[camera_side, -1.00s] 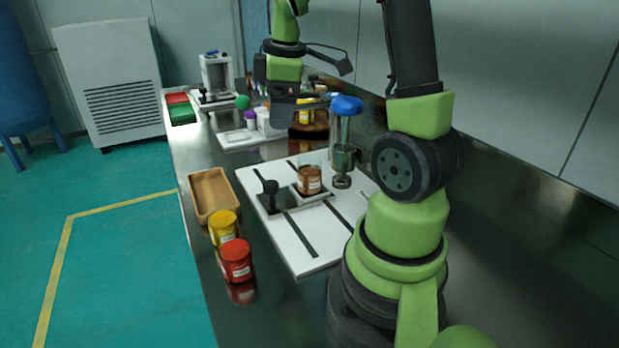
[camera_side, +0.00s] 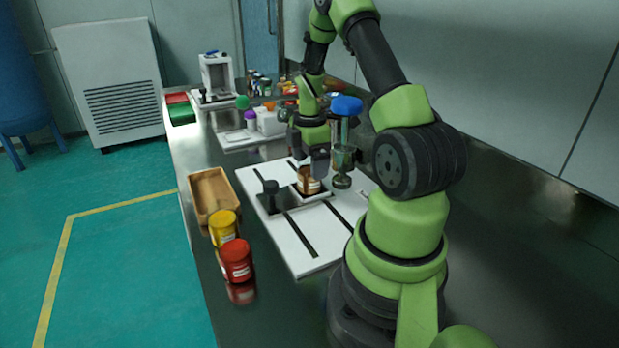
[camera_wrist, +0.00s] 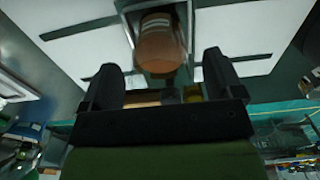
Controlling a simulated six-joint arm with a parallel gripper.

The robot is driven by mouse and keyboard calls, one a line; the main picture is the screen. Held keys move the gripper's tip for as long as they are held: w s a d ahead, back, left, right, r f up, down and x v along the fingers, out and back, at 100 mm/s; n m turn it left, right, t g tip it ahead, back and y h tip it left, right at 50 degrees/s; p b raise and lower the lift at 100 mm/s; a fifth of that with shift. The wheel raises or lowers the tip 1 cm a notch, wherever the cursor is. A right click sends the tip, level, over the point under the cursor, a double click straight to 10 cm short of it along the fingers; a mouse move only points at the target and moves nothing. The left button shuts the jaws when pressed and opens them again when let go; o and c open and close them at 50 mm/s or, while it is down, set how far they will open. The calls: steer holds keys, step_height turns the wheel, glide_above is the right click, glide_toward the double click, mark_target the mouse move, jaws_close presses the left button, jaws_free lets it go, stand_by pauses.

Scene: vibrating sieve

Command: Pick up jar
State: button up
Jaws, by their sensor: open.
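The jar (camera_side: 309,185) is brown with a pale label and stands upright on the small plate of the white slotted base (camera_side: 318,243). In the wrist view the jar (camera_wrist: 158,45) is ahead of the fingers and between their lines. My gripper (camera_side: 318,155) is low over the jar, just above and behind it in the side view, and hides part of its top. In the wrist view my gripper (camera_wrist: 160,78) has its two dark fingers spread apart with nothing clasped. I cannot tell whether a finger touches the jar.
A blue-capped clear cylinder (camera_side: 343,140) stands close right of the jar. A black knobbed piece (camera_side: 271,195) is left of it. A wooden tray (camera_side: 211,193), a yellow jar (camera_side: 222,227) and a red jar (camera_side: 236,261) line the left table edge.

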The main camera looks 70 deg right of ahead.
step_height(320, 180, down, 2)
steer(key=shift+f, duration=0.1)
steer(key=shift+c, duration=0.2)
steer(key=c, duration=1)
steer(key=shift+c, duration=0.2)
